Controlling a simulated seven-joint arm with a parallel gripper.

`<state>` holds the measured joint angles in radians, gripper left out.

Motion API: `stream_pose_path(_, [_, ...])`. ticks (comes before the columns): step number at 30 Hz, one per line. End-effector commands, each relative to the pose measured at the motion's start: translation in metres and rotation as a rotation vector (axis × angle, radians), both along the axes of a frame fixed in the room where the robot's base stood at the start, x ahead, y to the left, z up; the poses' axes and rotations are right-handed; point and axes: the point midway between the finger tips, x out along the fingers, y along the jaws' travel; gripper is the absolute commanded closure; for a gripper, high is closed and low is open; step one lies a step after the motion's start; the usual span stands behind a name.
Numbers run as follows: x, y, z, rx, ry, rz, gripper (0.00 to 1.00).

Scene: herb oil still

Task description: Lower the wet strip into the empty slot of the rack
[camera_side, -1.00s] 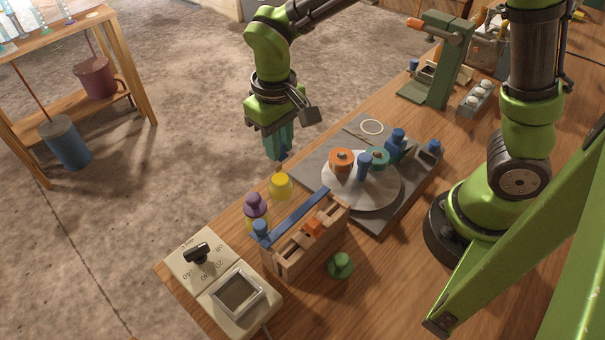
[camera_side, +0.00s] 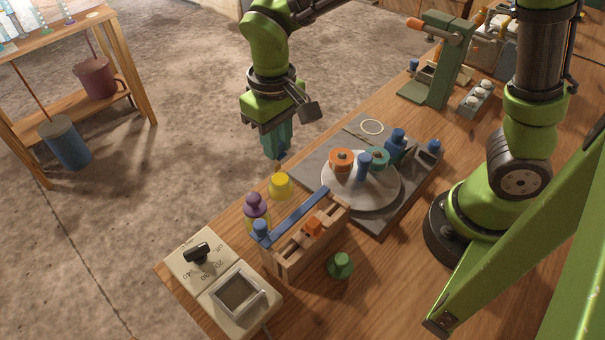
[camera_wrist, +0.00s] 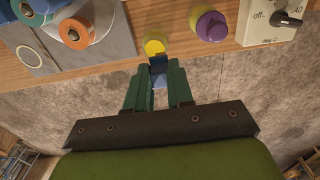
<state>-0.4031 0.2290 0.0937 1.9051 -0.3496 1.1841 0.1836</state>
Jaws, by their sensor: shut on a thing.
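My gripper (camera_side: 279,154) hangs over the table's far long edge in the side view, above and beyond the yellow-topped piece. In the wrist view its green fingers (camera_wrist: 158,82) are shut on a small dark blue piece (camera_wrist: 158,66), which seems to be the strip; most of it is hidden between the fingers. The wooden rack (camera_side: 288,262) stands on the table, below and to the right of my gripper in the side view and apart from it. A blue bar (camera_side: 303,214) runs along its far side and an orange block (camera_side: 314,226) sits in it. I cannot make out the empty slot.
A yellow piece (camera_side: 279,186), a purple knob (camera_side: 256,204) and a green knob (camera_side: 340,265) stand around the rack. A control box (camera_side: 198,254) with a dial is at the left. A white turntable (camera_side: 375,192) with spools is at the right. Concrete floor lies beyond the edge.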

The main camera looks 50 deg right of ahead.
Motion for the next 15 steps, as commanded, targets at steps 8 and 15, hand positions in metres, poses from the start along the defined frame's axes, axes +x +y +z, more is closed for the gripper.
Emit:
stream_pose_path(8, [-0.074,0.069,0.012,0.001,0.000,0.012,1.00])
stream_pose_path(15, [-0.120,0.095,0.017,0.000,0.000,0.004,1.00])
